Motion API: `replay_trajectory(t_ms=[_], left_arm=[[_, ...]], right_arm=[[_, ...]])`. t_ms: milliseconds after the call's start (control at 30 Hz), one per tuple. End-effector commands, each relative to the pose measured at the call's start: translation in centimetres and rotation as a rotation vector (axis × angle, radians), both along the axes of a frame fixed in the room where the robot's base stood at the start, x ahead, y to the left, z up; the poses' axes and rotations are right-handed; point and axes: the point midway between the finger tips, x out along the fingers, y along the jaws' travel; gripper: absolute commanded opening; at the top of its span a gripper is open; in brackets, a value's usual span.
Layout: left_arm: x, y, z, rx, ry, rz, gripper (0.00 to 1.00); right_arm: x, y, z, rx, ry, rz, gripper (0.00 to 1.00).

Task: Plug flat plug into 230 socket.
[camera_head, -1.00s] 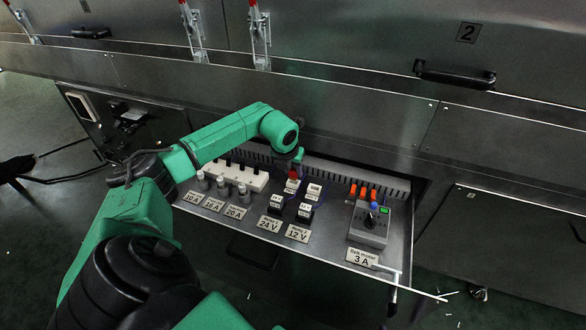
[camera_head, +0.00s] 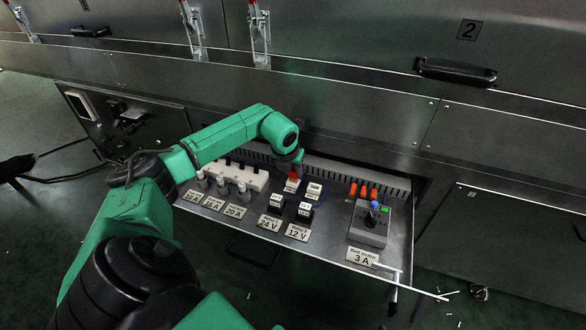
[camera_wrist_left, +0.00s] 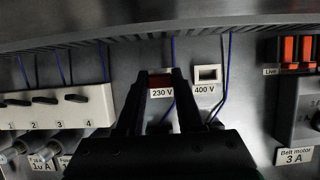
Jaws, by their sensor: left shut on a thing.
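The red flat plug (camera_wrist_left: 160,82) is between the fingertips of my left gripper (camera_wrist_left: 160,76) in the left wrist view. The gripper is shut on it. The plug also shows as a small red block (camera_head: 292,177) in the head view, below the end of my left arm. It is at the 230 socket (camera_head: 291,187), whose 230 V label (camera_wrist_left: 162,93) shows between the fingers. The plug and fingers cover the socket opening, so I cannot tell how deep the plug sits. My right gripper is not in view.
The 400 V socket (camera_wrist_left: 208,73) is empty, just right of the fingers. A white switch block (camera_wrist_left: 62,106) stands left, and a belt motor box (camera_head: 369,224) right. Two relays (camera_head: 275,204) sit in front. A slotted cable duct (camera_head: 350,175) runs behind.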

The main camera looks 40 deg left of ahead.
Motion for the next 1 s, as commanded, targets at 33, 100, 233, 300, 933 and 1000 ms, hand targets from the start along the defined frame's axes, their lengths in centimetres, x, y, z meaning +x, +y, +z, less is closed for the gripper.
replay_trajectory(t_ms=[33,100,233,300,933,1000], left_arm=[[0.0,0.0,-0.2,0.0,0.0,0.0,0.0],[0.0,0.0,-0.4,0.0,0.0,0.0,0.0],[0.0,0.0,-0.7,0.0,0.0,0.0,0.0],[0.0,0.0,-0.9,0.0,0.0,0.0,0.0],[0.0,0.0,-1.6,0.0,0.0,0.0,0.71],[0.0,0.0,-1.6,0.0,0.0,0.0,0.71]], right_arm=[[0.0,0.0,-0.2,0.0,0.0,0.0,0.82],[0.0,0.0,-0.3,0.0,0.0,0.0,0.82],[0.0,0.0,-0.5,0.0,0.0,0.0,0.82],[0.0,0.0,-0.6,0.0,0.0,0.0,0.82],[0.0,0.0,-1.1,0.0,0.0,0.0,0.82],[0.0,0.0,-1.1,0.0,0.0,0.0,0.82]])
